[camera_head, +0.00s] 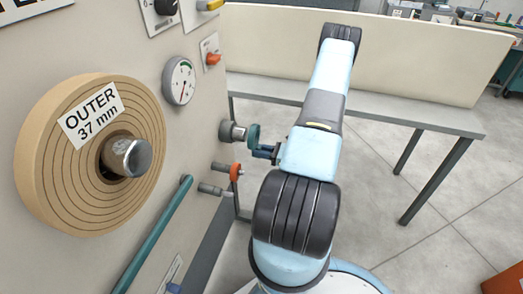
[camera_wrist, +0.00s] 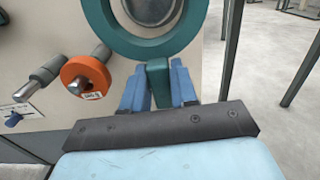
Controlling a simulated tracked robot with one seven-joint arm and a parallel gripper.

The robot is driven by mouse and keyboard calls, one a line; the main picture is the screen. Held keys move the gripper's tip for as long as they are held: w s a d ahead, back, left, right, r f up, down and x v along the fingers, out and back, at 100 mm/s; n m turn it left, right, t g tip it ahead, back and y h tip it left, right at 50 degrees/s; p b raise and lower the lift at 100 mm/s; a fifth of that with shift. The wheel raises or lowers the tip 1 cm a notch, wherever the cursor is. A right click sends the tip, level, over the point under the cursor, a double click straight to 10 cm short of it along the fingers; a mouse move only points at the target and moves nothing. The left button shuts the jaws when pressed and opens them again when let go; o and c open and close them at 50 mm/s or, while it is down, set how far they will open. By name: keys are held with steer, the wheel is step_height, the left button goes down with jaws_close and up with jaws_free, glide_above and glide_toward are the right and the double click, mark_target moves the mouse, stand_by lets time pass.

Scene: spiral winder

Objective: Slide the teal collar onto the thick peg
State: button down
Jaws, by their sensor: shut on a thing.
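The teal collar (camera_head: 254,136) is a ring with a tab. My gripper (camera_head: 266,152) is shut on the tab, its blue fingers on either side of it in the wrist view (camera_wrist: 158,84). The ring (camera_wrist: 107,35) stands upright above the fingers, its top cut off. The thick peg (camera_head: 238,132) is a grey metal stub on the machine panel. In the head view the collar is just off the peg's free end, with at most a small gap. In the wrist view the peg's end (camera_wrist: 152,9) shows through the ring's hole. I cannot tell whether they touch.
Below the thick peg, an orange collar (camera_head: 235,172) sits on a thinner peg. A bare thin peg (camera_head: 210,189) is lower left. A tape roll (camera_head: 60,180) and a teal bar (camera_head: 152,236) are on the panel.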

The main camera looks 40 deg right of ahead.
steer(key=x, duration=0.7)
steer(key=shift+w+a, duration=0.15)
steer(key=shift+w, duration=0.15)
stand_by(0.4)
steer(key=shift+f, duration=0.1)
steer(key=shift+c, duration=1.6)
jaws_free()
steer(key=shift+s, duration=0.1)
steer(key=v, duration=0.7)
steer(key=shift+s+d, duration=0.3)
stand_by(0.4)
